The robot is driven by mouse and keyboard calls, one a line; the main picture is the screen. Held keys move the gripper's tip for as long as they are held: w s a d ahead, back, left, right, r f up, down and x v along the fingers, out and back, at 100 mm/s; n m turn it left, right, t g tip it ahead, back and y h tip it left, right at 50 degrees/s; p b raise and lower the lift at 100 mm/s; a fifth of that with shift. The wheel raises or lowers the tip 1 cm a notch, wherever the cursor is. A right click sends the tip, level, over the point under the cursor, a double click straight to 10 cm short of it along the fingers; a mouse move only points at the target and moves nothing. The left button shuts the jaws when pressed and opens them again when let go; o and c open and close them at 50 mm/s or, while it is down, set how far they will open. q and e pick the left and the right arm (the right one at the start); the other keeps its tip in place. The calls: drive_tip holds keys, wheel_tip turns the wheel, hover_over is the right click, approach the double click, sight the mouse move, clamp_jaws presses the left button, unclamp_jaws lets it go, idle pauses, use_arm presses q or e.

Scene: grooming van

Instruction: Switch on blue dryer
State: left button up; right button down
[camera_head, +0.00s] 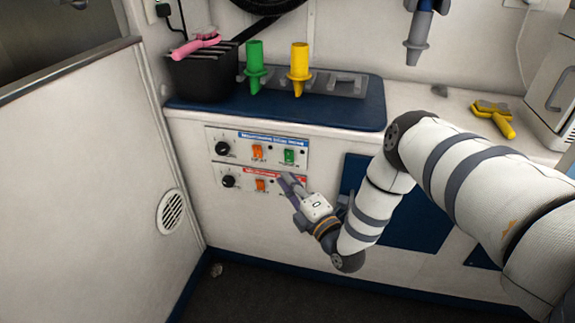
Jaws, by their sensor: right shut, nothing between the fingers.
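The upper control panel (271,148) on the white cabinet front has a blue label strip (274,138). It carries a black knob (222,148), an orange switch (257,152) and a green switch (290,156). The lower panel (243,182) has a red label, a black knob (228,181) and an orange switch (261,185). My right gripper (287,183) is shut and empty. Its fingertips are in front of the right part of the lower panel, just below the green switch, and cover that part. I cannot tell whether they touch the panel. My left gripper is not in view.
On the counter's blue mat (350,116) stand a green nozzle (254,66), a yellow nozzle (299,69) and a black basket (200,78) with a pink brush (196,45). A yellow tool (497,118) lies at right. A grey-blue nozzle (420,35) hangs above. A white wall stands close at left.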

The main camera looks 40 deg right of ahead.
sight(289, 156)
drive_tip(key=w+d, duration=0.2)
drive_tip(key=w, duration=0.1)
drive_tip(key=w+d, duration=0.1)
drive_tip(key=w, duration=0.1)
drive_tip(key=shift+d+r+b, duration=0.1)
drive_tip(key=shift+r+b, duration=0.2)
drive_tip(key=shift+r, duration=0.1)
